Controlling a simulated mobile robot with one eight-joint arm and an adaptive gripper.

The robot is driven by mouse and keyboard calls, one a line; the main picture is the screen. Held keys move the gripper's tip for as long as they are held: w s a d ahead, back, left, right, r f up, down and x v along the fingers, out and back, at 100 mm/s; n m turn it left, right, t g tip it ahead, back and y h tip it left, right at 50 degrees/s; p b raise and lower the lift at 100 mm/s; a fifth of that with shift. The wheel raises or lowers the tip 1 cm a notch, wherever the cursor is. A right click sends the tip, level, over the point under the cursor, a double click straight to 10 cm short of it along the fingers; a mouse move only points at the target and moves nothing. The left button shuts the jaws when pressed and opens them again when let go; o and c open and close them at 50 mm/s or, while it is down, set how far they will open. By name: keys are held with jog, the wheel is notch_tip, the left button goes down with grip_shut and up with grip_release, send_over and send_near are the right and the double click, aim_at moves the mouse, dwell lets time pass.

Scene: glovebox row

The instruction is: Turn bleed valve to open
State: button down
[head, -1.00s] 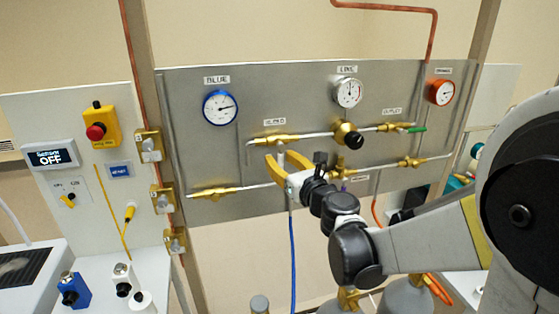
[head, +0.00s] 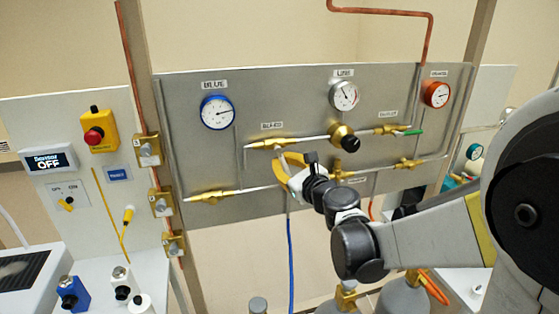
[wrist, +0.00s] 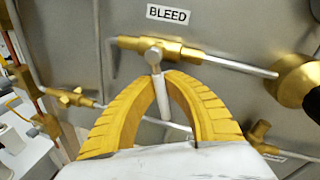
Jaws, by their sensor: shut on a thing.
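The bleed valve is a brass body (wrist: 160,48) under the BLEED label (wrist: 167,14) in the wrist view; it also shows in the head view (head: 272,144). Its grey lever (wrist: 161,98) hangs from the hub and lies across the pipe, not along it. My gripper (wrist: 164,78) has its yellow fingers on both sides of this lever, with the tips closed on it just below the hub. In the head view my gripper (head: 284,156) is just below the valve, and the lever is mostly hidden by the fingers.
A round black-knobbed regulator (head: 342,137) sits right of the valve. A lower pipe with another brass valve (head: 212,196) runs behind my gripper. The LINE gauge (head: 344,94) and BLUE gauge (head: 217,112) are above. A blue hose (head: 290,260) hangs below.

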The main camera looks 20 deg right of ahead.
aim_at(289, 145)
jog(key=n, duration=0.1)
jog(key=d+n+p, duration=0.1)
jog(key=n, duration=0.1)
jog(key=shift+r+g, duration=0.3)
jog(key=shift+r, duration=0.1)
jog(key=n+p, duration=0.1)
jog(key=d+r+n+h, duration=0.1)
jog(key=n, duration=0.1)
jog(key=shift+p, duration=0.35)
jog(key=n, duration=0.1)
jog(key=r+n+h+p, duration=0.1)
jog(key=n, duration=0.1)
jog(key=shift+d+g, duration=0.2)
jog(key=shift+g, duration=0.1)
jog(key=shift+d+r+n+h+p, duration=0.1)
jog(key=shift+r+n+h+p, duration=0.15)
jog(key=shift+n, duration=0.45)
jog(key=shift+r+n+h+p, duration=0.15)
jog(key=shift+n+h+p, duration=0.1)
jog(key=shift+n, duration=0.45)
jog(key=c, duration=1.4)
grip_release()
jog(key=shift+r, duration=0.1)
jog(key=shift+c, duration=0.2)
jog(key=shift+s, duration=0.15)
